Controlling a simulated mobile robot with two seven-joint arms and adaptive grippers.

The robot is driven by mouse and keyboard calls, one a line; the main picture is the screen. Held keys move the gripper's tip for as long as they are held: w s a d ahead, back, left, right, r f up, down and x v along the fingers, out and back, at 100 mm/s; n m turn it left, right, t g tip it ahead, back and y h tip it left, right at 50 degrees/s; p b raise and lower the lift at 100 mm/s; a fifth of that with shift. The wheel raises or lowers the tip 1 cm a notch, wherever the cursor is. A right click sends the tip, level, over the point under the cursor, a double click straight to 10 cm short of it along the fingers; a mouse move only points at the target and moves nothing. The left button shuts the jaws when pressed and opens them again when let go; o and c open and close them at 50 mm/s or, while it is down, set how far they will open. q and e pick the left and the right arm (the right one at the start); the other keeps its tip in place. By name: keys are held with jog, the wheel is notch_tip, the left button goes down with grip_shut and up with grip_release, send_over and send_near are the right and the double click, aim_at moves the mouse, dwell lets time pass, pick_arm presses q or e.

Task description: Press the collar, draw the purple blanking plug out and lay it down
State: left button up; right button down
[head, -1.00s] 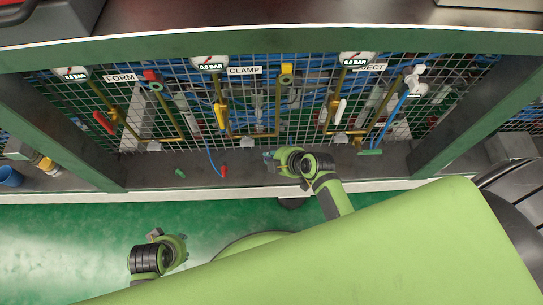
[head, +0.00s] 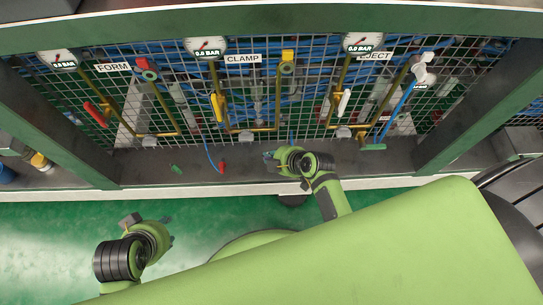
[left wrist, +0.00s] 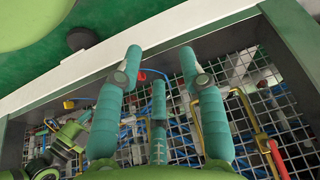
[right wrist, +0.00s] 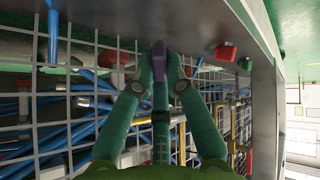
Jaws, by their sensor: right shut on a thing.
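My right gripper (right wrist: 158,72) is shut on the purple blanking plug (right wrist: 158,58), which shows between its fingertips in the right wrist view. No collar is visible around the plug there. In the head view, this gripper (head: 268,156) is low in front of the mesh, by the grey shelf; the plug is too small to make out. My left gripper (head: 170,238) is away from the panel, over the green floor at lower left. In the left wrist view its fingers (left wrist: 162,58) are apart with nothing between their tips.
On the grey shelf (head: 245,172) lie a red hose end (head: 222,166) on a blue hose and a small green piece (head: 176,169). Brass pipes, gauges and valve handles stand out from the mesh (head: 265,100). A green post (head: 455,130) bounds the right side.

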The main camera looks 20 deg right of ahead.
jog(key=shift+f+b, duration=0.45)
pick_arm(q)
jog(key=w+d+r+t, duration=0.1)
jog(key=w+r+t, duration=0.2)
jog(key=w+r, duration=0.1)
jog(key=shift+w+d+r+h+b, duration=0.2)
jog(key=shift+d+r+h+b, duration=0.15)
jog(key=shift+d+h, duration=0.05)
pick_arm(e)
jog(key=shift+f, duration=0.35)
jog(key=c, duration=1.2)
grip_release()
jog(key=v, duration=1.2)
